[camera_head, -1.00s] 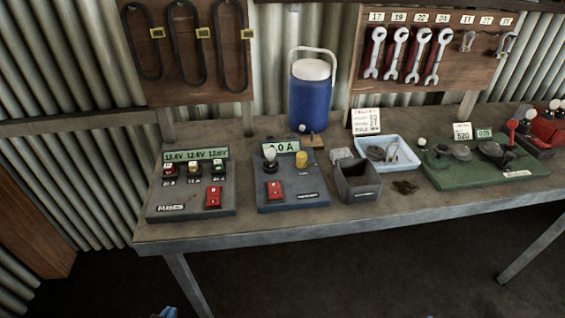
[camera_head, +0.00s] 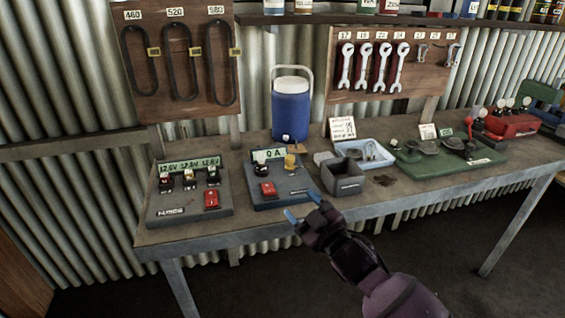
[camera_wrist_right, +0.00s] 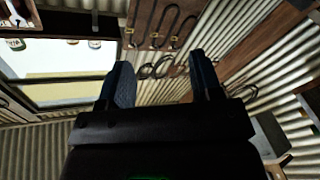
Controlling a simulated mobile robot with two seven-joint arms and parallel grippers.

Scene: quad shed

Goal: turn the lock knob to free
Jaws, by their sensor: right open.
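A green board (camera_head: 410,156) with two dark round pulleys stands on the right half of the bench. A red-topped upright piece (camera_head: 478,124) shows at its back right. The frames are too small to tell which part is the lock knob or how it is set. My right gripper (camera_head: 302,206) is open and empty in front of the bench's front edge, left of the green board and apart from it. In the right wrist view its two fingers (camera_wrist_right: 163,80) are spread with nothing between them. My left gripper is not in view.
A red unit (camera_head: 512,124) stands right of the green board.

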